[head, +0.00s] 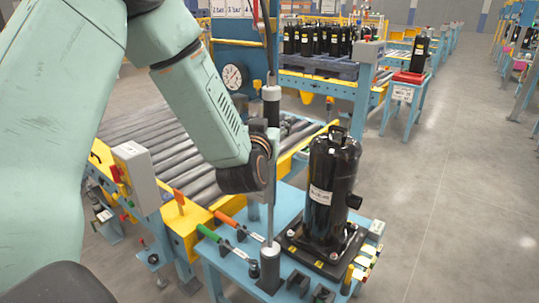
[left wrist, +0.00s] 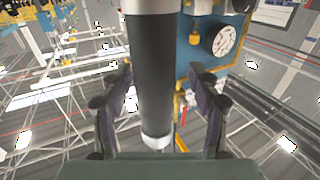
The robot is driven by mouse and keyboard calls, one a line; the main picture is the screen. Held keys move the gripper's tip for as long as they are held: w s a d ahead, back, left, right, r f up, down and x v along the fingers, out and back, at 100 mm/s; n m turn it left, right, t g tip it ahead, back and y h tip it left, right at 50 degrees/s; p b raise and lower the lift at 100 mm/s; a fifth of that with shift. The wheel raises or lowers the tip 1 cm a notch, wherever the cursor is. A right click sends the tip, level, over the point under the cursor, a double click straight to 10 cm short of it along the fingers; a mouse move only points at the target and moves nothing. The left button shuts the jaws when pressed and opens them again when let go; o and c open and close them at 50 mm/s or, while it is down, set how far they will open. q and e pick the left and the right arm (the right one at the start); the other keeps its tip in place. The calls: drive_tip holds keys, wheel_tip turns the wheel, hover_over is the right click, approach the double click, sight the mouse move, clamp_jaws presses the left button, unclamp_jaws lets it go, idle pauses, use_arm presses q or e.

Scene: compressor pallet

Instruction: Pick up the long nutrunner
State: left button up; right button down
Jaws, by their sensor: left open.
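The long nutrunner (head: 271,108) stands upright at the left of the blue bench, with a dark, silver-ended body on top. Its thin grey shaft runs down to a grey cylinder in a dark holder (head: 270,268) on the bench. My left gripper (head: 267,143) is beside the upper shaft, just below the dark body; its fingers are partly hidden in the head view. In the left wrist view, the open fingers (left wrist: 160,90) stand on both sides of the nutrunner's dark body (left wrist: 153,75), with visible gaps. My right gripper is not in view.
A black compressor (head: 330,190) stands on the bench (head: 225,262) just right of the nutrunner. A roller conveyor (head: 165,140) runs behind. A pressure gauge (head: 232,77) is on a blue post.

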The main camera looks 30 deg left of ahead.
use_arm(q)
drive_tip(key=shift+d+r, duration=0.15)
drive_tip(key=shift+d, duration=0.35)
drive_tip(key=shift+c, duration=1.3)
drive_tip(key=shift+s+a, duration=0.1)
drive_tip(key=shift+a, duration=0.35)
drive_tip(key=c, duration=0.4)
drive_tip(key=shift+d, duration=0.35)
drive_tip(key=c, duration=0.5)
clamp_jaws()
drive_tip(key=shift+a, duration=0.2)
